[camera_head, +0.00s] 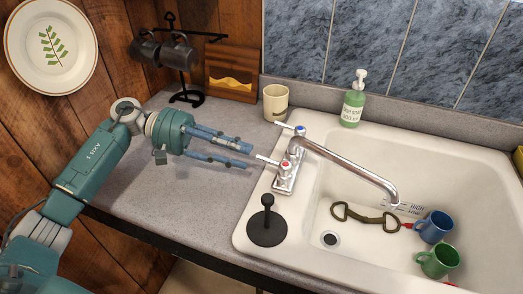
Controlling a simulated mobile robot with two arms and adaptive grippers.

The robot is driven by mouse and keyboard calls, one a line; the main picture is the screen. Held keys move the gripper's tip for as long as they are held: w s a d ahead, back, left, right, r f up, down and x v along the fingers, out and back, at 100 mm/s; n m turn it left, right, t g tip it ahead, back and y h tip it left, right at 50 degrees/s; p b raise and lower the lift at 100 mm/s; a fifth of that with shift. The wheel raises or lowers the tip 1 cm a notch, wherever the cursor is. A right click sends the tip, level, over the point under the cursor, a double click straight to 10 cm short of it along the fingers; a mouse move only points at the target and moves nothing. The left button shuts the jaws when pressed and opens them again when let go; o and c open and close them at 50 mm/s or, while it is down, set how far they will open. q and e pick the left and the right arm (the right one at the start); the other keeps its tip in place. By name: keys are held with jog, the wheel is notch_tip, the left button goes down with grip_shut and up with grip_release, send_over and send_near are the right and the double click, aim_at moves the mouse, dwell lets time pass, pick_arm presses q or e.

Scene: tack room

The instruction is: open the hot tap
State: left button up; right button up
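The hot tap (284,167) has a red-marked top, and its light lever points left. It is the nearer of two handles on the chrome faucet (345,165) at the sink's left rim. The cold tap (299,131) has a blue mark and sits behind it. My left gripper (251,157) reaches in from the left over the counter. Its fingers are apart with nothing between them. The fingertips are just left of the hot tap's lever in the picture. I cannot tell the exact gap in depth. My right gripper is not in view.
The white sink (312,208) holds a blue mug (433,227), a green mug (437,260) and a metal bit (365,216). A cream cup (275,103) and a green soap bottle (352,102) stand behind.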

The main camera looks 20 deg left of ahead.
aim_at(262, 157)
pick_arm(q)
jog(key=p+x, duration=0.1)
jog(key=x, duration=0.4)
jog(key=shift+w+p, duration=0.15)
jog(key=shift+p, duration=0.25)
jog(key=shift+d, duration=0.2)
jog(key=shift+d+f, duration=0.1)
jog(key=shift+f, duration=0.05)
jog(key=shift+c, duration=1)
jog(key=c, duration=0.4)
grip_shut()
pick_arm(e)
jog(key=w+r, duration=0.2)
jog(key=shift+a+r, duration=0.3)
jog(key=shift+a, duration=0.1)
